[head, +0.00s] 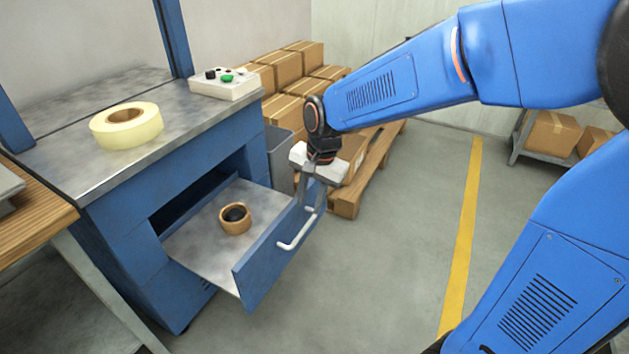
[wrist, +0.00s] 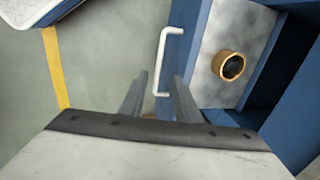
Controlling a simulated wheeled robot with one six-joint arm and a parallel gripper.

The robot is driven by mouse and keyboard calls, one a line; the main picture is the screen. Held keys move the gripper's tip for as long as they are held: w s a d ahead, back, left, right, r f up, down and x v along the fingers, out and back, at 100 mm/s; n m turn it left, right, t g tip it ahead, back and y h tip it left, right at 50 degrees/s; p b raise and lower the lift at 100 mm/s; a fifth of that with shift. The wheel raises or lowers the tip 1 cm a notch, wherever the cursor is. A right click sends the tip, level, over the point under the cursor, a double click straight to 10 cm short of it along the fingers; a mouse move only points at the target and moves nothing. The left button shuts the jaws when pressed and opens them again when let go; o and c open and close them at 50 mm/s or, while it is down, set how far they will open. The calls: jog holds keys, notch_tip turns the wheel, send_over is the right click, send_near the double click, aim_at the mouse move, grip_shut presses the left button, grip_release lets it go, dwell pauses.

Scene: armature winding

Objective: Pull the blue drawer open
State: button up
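The blue drawer (head: 262,262) stands pulled out from the blue cabinet, its grey tray and dark opening showing in the head view. Its front carries a white bar handle (head: 297,238), also seen in the wrist view (wrist: 164,52). My gripper (head: 313,203) is at the far end of this handle, pointing down. In the wrist view its two fingers (wrist: 160,78) are apart, with the handle's lower end showing between them. I cannot tell whether a finger touches the handle. A tan ring with a dark centre (head: 235,218) lies in the drawer, also in the wrist view (wrist: 230,66).
A yellow tape roll (head: 127,125) and a white button box (head: 225,84) stand on the cabinet top (head: 60,150). Cardboard boxes (head: 280,70) on a wooden pallet (head: 372,165) stand behind my gripper. The floor in front of the drawer is clear to the yellow line (head: 465,230).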

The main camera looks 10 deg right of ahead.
notch_tip(320, 180, up, 7)
jog(key=d, duration=0.1)
jog(key=shift+s, duration=0.45)
jog(key=s+d+n+t+h, duration=0.1)
jog(key=s+d+n+t, duration=0.2)
jog(key=s+d, duration=1.5)
jog(key=s+n, duration=0.2)
jog(key=n, duration=0.2)
jog(key=shift+s+d+h, duration=0.15)
jog(key=shift+s+h, duration=0.05)
jog(key=shift+h, duration=0.2)
